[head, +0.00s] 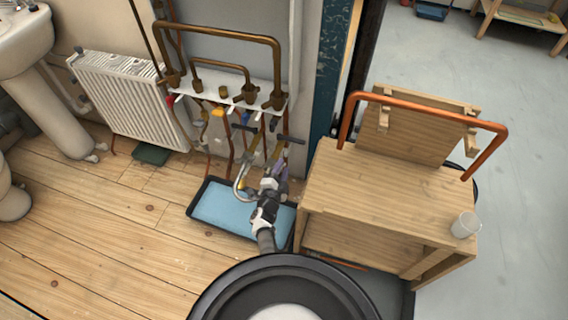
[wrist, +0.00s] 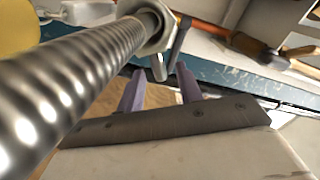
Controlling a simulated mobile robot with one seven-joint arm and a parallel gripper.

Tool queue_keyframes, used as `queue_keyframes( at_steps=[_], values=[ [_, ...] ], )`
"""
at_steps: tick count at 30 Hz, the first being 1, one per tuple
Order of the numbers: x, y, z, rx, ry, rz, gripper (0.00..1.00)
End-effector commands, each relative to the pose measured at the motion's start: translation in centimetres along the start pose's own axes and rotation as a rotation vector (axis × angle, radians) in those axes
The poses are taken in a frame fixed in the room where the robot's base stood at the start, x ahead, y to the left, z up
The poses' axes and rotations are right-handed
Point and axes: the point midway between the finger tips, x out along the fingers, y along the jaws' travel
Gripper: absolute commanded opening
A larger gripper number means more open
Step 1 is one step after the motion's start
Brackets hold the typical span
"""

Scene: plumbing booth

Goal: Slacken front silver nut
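In the wrist view, a silver hex nut (wrist: 158,26) sits at the far end of a ribbed silver hose (wrist: 70,85) that fills the left side. My gripper (wrist: 159,80) has two purple fingers spread apart, with a gap between them. The fingertips are just below the nut and do not appear closed on it. A grey lever-like part (wrist: 179,42) stands beside the nut. In the head view, my gripper (head: 280,165) is at the lower pipework, beside a curved silver hose (head: 241,184). The nut is too small to make out there.
A white pipe board (head: 210,91) with brass pipes and valves is on the wall. A blue tray (head: 225,208) lies on the floor below. A wooden bench (head: 375,190) with a copper pipe (head: 430,109) and a cup (head: 465,226) stands at right.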

Motion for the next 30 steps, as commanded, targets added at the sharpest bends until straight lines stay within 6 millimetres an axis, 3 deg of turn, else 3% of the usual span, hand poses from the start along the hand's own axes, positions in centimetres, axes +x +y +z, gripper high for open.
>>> queue_keyframes(
  at_steps=[9,15,27,30],
  values=[
    [-7.4,-0.3,-0.1,-0.002,-0.003,0.001,0.35],
    [-10.4,-0.2,-0.1,-0.001,-0.001,0.000,0.35],
    [-11.4,0.0,-0.1,0.000,0.000,0.000,0.35],
    [-11.3,-0.4,0.1,0.001,-0.002,-0.007,0.42]
  ],
)
